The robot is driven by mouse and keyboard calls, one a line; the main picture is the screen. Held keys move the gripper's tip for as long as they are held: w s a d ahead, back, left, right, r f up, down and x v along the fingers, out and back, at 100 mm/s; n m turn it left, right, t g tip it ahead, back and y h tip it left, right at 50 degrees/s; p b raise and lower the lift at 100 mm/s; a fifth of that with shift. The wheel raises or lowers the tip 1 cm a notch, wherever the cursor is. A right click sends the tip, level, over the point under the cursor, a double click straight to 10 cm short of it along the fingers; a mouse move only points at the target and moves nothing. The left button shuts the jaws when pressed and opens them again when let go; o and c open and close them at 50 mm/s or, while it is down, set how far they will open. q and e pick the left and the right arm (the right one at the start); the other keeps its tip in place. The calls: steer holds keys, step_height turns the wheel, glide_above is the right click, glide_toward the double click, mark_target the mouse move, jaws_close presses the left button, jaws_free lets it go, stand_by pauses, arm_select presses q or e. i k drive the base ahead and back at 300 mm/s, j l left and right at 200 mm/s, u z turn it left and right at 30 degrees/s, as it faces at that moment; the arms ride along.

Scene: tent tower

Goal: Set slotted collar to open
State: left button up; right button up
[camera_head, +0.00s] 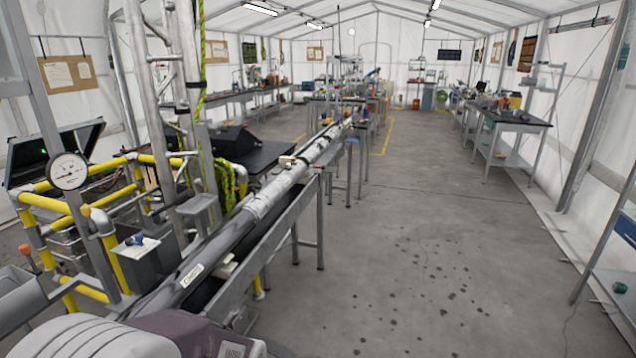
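I cannot pick out a slotted collar for certain in the head view. A long grey and white tube (262,204) with a label near its close end lies along a narrow metal trough (279,228). It runs from the lower left up toward the middle. Small fittings sit on the tube, among them a tan and black one (287,162), too small to read as open or shut. Neither of my grippers is in view.
Yellow pipe rails (112,163), a dial gauge (69,171) and metal uprights crowd the left. A grey box (143,262) stands beside the tube. Open concrete floor (430,230) lies to the right. Workbenches (512,122) line the right wall and the back.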

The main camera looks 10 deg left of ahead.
mark_target(264, 201)
steer(key=i+l+u, duration=0.1)
steer(key=i+u, duration=0.25)
steer(key=i+l+u, duration=0.2)
steer(key=i+u, duration=0.15)
steer(key=i, duration=0.2)
steer(key=i+l+u, duration=0.35)
steer(key=i, duration=0.1)
